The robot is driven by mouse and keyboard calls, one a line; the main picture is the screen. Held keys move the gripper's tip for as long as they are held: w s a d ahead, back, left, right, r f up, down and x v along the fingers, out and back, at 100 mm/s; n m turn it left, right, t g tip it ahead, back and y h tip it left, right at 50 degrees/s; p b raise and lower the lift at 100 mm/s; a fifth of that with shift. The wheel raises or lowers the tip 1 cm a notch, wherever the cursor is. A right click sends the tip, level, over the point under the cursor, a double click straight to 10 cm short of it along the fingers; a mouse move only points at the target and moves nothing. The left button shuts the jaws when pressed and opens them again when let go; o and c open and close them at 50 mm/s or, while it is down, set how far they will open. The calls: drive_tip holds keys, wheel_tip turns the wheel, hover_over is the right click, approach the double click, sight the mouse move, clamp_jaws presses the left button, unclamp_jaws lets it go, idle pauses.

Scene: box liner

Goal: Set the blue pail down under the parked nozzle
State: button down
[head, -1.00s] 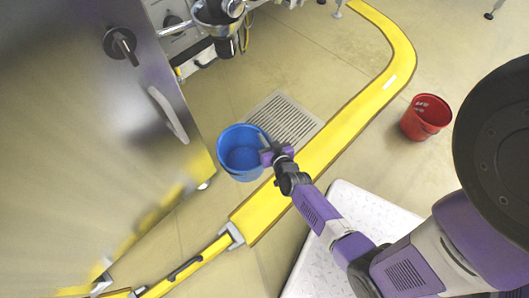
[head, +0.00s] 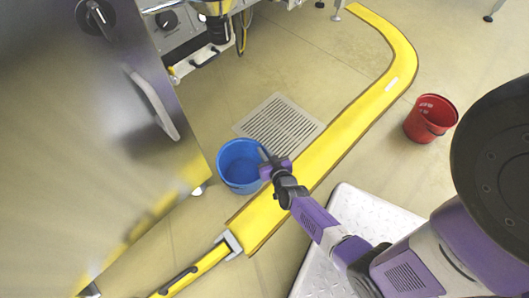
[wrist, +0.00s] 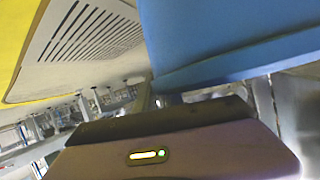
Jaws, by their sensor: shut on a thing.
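The blue pail (head: 238,172) is upright in the head view, on the machine side of the yellow barrier and close to the left of the floor grate. My gripper (head: 267,164) is shut on the right side of the pail's rim. In the wrist view, the blue pail wall (wrist: 235,35) fills the upper right, against my gripper (wrist: 150,98). I cannot tell whether the pail's base touches the floor. A dark nozzle (head: 219,30) hangs from the machine at the top, up and left of the pail; its upper part is cut off.
A yellow barrier (head: 330,145) runs under my arm and curves away at the top right. A steel door (head: 130,70) with a handle stands left. A red pail (head: 430,118) stands right, beyond the barrier.

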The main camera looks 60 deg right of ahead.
drive_tip(key=c, duration=1.4)
unclamp_jaws()
drive_tip(key=s+a+r+n+t+y+p, duration=0.35)
drive_tip(key=s+a+r+p, duration=0.25)
drive_tip(key=s+a+r, duration=1)
drive_tip(key=s+a+r+n+y, duration=0.1)
drive_tip(key=a+r, duration=0.3)
drive_tip(key=r, duration=0.8)
drive_tip(key=s+a+r+n+y, duration=0.2)
drive_tip(key=a+r+n+y, duration=0.2)
drive_tip(key=r, duration=0.8)
drive_tip(key=shift+s+a+r+t, duration=0.15)
drive_tip(key=shift+r+t, duration=0.2)
drive_tip(key=shift+t, duration=0.1)
drive_tip(key=shift+r+n, duration=0.1)
drive_tip(key=shift+n, duration=0.15)
